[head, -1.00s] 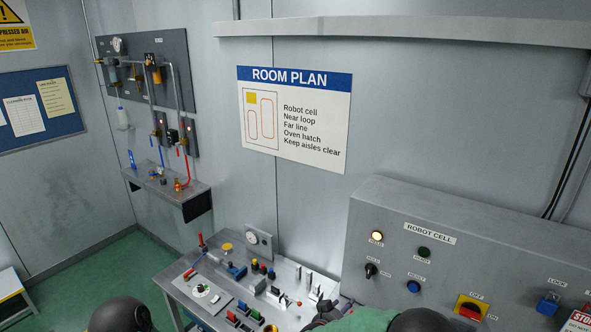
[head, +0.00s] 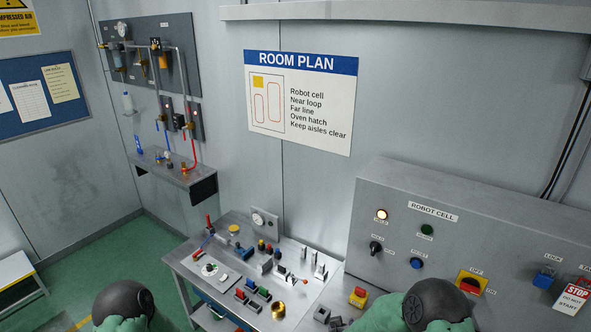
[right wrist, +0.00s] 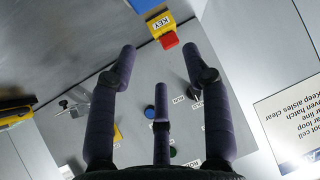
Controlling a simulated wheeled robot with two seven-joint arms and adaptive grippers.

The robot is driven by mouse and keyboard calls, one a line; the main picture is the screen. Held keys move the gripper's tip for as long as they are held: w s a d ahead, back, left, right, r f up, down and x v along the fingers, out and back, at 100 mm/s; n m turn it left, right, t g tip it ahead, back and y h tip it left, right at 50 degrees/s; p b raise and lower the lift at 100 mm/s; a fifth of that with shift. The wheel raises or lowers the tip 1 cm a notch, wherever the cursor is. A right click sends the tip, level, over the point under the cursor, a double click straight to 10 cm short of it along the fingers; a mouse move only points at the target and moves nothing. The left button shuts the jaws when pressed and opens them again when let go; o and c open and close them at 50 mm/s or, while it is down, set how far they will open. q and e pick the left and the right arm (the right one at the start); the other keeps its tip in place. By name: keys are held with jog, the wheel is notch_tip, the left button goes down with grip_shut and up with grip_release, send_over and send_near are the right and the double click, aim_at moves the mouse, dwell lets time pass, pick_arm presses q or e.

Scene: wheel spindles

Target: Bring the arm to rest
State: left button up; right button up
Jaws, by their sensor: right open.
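My right arm (head: 440,305) comes in at the bottom right of the head view, below the robot cell panel. My right gripper (right wrist: 158,75) shows in the right wrist view with its dark fingers spread and nothing between them. In the head view only a small dark part of it shows near the bottom edge, beside the bench. My left arm (head: 122,305) shows at the bottom left of the head view; its gripper is outside the picture.
The bench (head: 185,262) holds small coloured parts. A yellow box with a red button (head: 358,297) stands at its right end. The robot cell panel (head: 400,200) rises at right, with a red-and-yellow switch (head: 471,281). Green floor (head: 110,265) is open at left.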

jog(key=s+f+g+y, duration=0.2)
jog(key=s+f, duration=0.4)
jog(key=f, duration=0.1)
jog(key=s+a+f+n+g+y, duration=0.1)
jog(key=s+a+f+g+y, duration=0.2)
jog(key=s, duration=0.9)
jog(key=s+f+g+y, duration=0.2)
jog(key=s+f+g, duration=0.2)
jog(key=s, duration=0.7)
notch_tip(320, 180, down, 20)
jog(key=a+n+b, duration=0.1)
jog(key=a+b, duration=0.1)
jog(key=b, duration=2)
jog(key=shift+w, duration=0.35)
